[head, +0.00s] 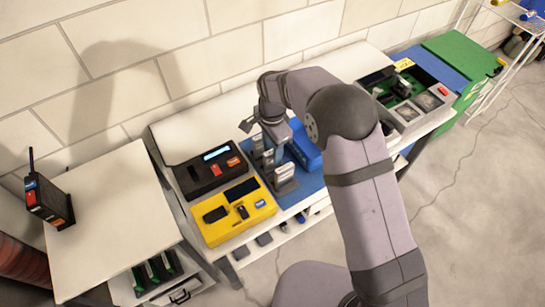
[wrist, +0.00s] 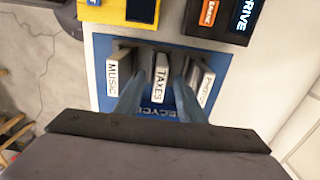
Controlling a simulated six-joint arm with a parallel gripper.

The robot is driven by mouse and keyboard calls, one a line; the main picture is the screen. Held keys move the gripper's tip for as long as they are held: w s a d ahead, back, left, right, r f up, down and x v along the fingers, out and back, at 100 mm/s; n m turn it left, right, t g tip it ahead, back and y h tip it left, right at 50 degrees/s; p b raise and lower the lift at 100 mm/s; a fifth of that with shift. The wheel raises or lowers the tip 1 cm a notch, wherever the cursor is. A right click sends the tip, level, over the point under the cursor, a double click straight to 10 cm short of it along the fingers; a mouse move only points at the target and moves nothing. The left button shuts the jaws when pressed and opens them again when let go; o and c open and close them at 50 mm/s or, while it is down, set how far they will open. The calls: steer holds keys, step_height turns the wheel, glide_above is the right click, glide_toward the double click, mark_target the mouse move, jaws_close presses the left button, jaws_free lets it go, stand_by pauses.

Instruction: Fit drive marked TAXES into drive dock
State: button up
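The TAXES drive (wrist: 161,84) stands upright in a row between the MUSIC drive (wrist: 118,72) and a third drive (wrist: 201,84), whose label is hard to read. The row also shows in the head view, with the nearest drive (head: 285,174) clearest. My gripper (wrist: 160,88) is open, with one finger on each side of the TAXES drive; I see no clear contact. The black drive dock (head: 210,170), with a lit cyan display, is left of the row in the head view. Its edge marked DRIVE (wrist: 240,30) shows at the wrist view's top right.
A yellow device (head: 232,226) sits in front of the dock. The drives stand on a blue mat (wrist: 104,45) with partly hidden lettering. A blue box (head: 304,150) is behind my gripper.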

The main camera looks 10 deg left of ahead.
steer(key=shift+f, duration=1.4)
jaws_close()
step_height(320, 180, up, 10)
steer(key=shift+r+b, duration=0.1)
steer(key=shift+b, duration=0.85)
